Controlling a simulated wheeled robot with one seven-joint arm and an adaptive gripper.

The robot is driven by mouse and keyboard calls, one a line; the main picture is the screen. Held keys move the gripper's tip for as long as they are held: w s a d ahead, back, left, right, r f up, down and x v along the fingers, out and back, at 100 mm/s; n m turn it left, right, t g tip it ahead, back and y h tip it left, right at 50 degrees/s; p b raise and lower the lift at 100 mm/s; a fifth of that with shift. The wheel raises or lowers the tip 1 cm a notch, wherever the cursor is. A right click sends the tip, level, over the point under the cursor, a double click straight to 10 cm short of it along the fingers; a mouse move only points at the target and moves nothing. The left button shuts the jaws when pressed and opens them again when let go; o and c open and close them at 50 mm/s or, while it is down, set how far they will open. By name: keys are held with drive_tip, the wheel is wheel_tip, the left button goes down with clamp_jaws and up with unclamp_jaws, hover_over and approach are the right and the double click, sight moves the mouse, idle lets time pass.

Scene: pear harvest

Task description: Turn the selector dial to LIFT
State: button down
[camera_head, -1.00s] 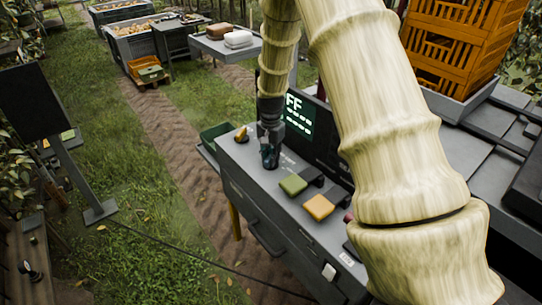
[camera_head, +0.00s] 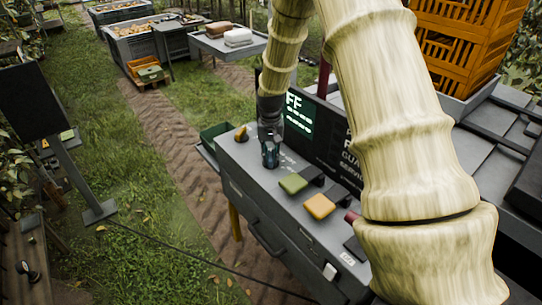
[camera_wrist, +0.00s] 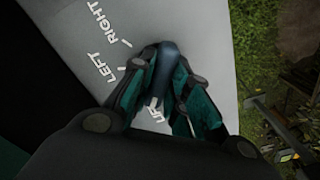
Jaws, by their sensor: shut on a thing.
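The selector dial (camera_wrist: 168,65) is a dark blue-grey knob on the grey control panel. In the wrist view, white labels RIGHT and LEFT stand to its upper left. A third label, partly hidden by the fingers and seemingly LIFT, lies near the knob's lower end. My gripper (camera_wrist: 165,85) is shut on the dial, with a dark, teal-padded finger on each side. In the head view my gripper (camera_head: 270,160) points down onto the panel top and hides most of the dial. The dial's exact pointing is hard to tell.
A screen (camera_head: 299,115) behind my gripper shows letters ending in FF. Orange crates (camera_head: 455,40) stand at the upper right. Grass lies left.

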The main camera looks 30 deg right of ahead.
sight(271, 154)
drive_tip(key=shift+n, duration=0.9)
drive_tip(key=c, duration=1.4)
unclamp_jaws()
drive_tip(key=shift+o, duration=0.2)
wheel_tip(271, 154, up, 12)
